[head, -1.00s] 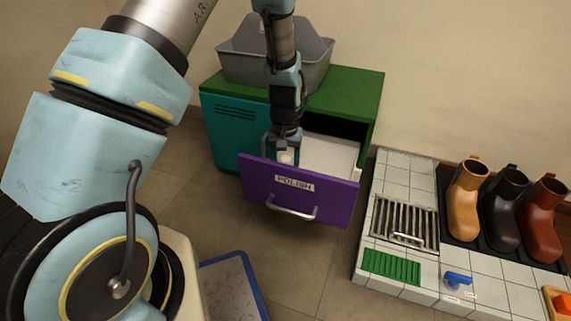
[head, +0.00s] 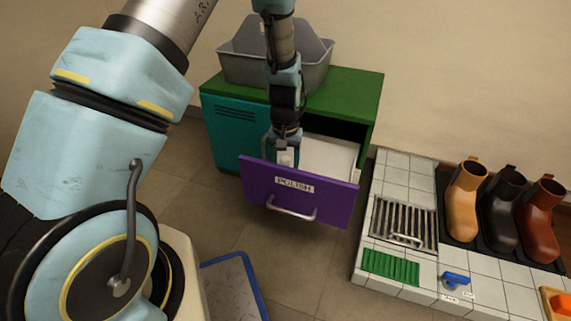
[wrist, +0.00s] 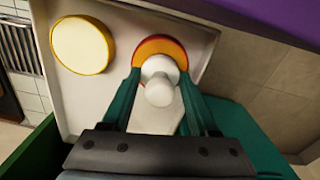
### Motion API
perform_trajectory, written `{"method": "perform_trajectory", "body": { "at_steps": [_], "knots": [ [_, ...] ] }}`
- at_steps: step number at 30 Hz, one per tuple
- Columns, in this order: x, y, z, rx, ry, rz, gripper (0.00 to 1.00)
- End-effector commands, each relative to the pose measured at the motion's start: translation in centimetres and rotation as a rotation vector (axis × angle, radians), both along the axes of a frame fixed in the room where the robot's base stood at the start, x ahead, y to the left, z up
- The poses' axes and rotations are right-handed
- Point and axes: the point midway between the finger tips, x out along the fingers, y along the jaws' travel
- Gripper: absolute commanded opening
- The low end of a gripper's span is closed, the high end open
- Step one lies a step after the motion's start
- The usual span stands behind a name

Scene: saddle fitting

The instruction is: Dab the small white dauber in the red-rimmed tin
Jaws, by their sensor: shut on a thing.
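My gripper (wrist: 160,76) is shut on the small white dauber (wrist: 159,90), with one green finger on each side of its knob. In the wrist view the dauber is over the red-rimmed tin (wrist: 160,41), which has an orange-brown inside and is partly hidden by the dauber and fingers. I cannot tell whether the dauber touches the tin's contents. In the head view my gripper (head: 284,145) reaches down into the open purple-fronted drawer (head: 335,200) marked POLISH, with a bit of white at its tip. The tin is hidden there by the drawer front.
A yellow-rimmed tin (wrist: 82,45) with cream contents lies in the white drawer beside the red-rimmed one. A grey caddy (head: 235,68) stands on the green cabinet top (head: 355,88). Several boots (head: 505,210) and a tiled bench (head: 400,165) are at the right.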

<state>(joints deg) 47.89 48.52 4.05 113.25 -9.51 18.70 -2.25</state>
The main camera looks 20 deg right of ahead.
Motion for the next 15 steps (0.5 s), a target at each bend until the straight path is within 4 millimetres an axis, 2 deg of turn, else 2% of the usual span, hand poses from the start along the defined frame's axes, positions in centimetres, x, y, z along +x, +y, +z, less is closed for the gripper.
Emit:
{"method": "perform_trajectory", "body": {
  "at_steps": [1, 15],
  "knots": [
    [0.0, 0.0, 0.9, -0.001, -0.001, 0.000, 0.16],
    [0.1, -0.1, 4.6, -0.003, -0.002, 0.000, 0.16]
  ]
}}
